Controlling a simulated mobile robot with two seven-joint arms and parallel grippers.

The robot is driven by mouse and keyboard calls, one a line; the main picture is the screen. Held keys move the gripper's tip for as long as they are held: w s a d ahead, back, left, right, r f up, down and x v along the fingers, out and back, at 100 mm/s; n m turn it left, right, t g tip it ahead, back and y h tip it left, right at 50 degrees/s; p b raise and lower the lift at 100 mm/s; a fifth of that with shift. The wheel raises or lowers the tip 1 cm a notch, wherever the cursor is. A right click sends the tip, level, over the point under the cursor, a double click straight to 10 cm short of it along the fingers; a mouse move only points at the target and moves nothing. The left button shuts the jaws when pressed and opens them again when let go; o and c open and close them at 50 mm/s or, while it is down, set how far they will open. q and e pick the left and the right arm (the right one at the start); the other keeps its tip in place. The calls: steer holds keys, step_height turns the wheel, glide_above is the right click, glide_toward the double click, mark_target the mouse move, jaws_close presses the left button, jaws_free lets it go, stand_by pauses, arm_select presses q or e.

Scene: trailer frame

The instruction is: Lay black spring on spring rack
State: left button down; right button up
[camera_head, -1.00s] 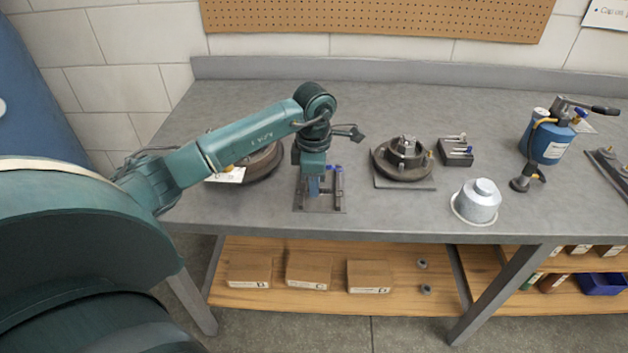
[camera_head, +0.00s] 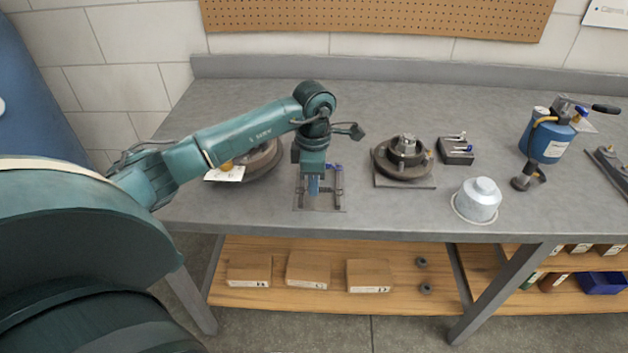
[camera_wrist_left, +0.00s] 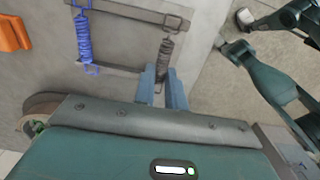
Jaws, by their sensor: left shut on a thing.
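The spring rack (camera_head: 325,207) is a low dark frame lying near the bench's front left; its bars (camera_wrist_left: 130,12) also show in the left wrist view. My left gripper (camera_head: 314,188) points down over it. In the left wrist view its blue fingers (camera_wrist_left: 162,90) are shut on the lower end of the black spring (camera_wrist_left: 165,52). The spring's upper hook is at the rack's upper bar; I cannot tell whether it rests there. A blue spring (camera_wrist_left: 84,40) lies on the rack to the left, its ends at the two bars. My right gripper is not in view.
A brake drum with a tag (camera_head: 226,173) lies left of the rack. A hub assembly (camera_head: 402,158) on a plate, a small dark block (camera_head: 456,152), a silver cap (camera_head: 478,201) and a blue canister (camera_head: 547,140) stand to the right.

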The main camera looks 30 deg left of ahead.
arm_select(q)
steer(key=shift+f+b, duration=0.3)
stand_by(0.5)
steer(key=shift+f+b, duration=0.4)
steer(key=shift+b, duration=0.1)
stand_by(1.3)
steer(key=c, duration=1.4)
jaws_free()
steer(key=c, duration=0.3)
